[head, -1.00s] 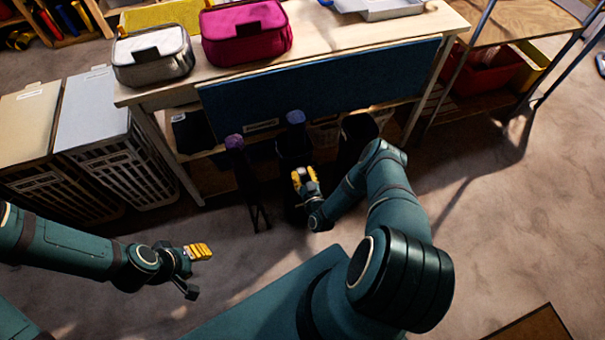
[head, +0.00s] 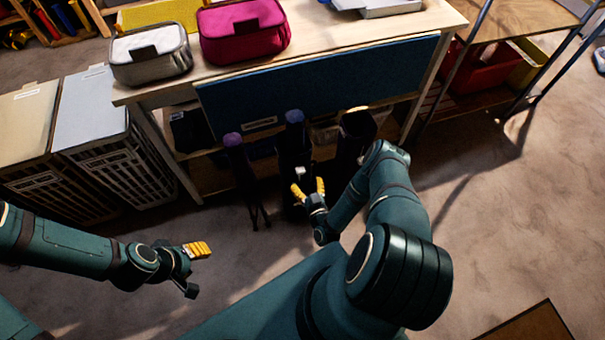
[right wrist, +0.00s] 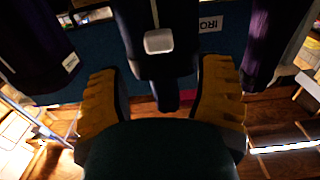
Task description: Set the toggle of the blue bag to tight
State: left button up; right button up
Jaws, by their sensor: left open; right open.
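The blue bag (head: 294,117) hangs below the blue panel, between a purple-topped bag and a cream-topped one; its body is dark. A pale grey toggle (head: 300,169) shows on its front. In the right wrist view the toggle (right wrist: 158,42) sits on a dark strap, centred ahead of the fingers. I cannot tell its setting. My right gripper (head: 309,188) is open and empty, just in front of and below the toggle; its yellow fingers (right wrist: 158,95) stand to either side, apart from it. My left gripper (head: 199,268) is open and empty over the floor at left.
The purple-topped bag (head: 233,139) hangs to the left and the cream-topped bag (head: 358,122) close to the right. The blue panel (head: 320,85) overhangs them from the bench (head: 345,35). Laundry hampers (head: 95,110) stand left. The floor before the bags is clear.

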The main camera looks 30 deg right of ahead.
jog(key=v, duration=0.6)
jog(key=shift+s, duration=0.2)
jog(key=shift+w, duration=0.15)
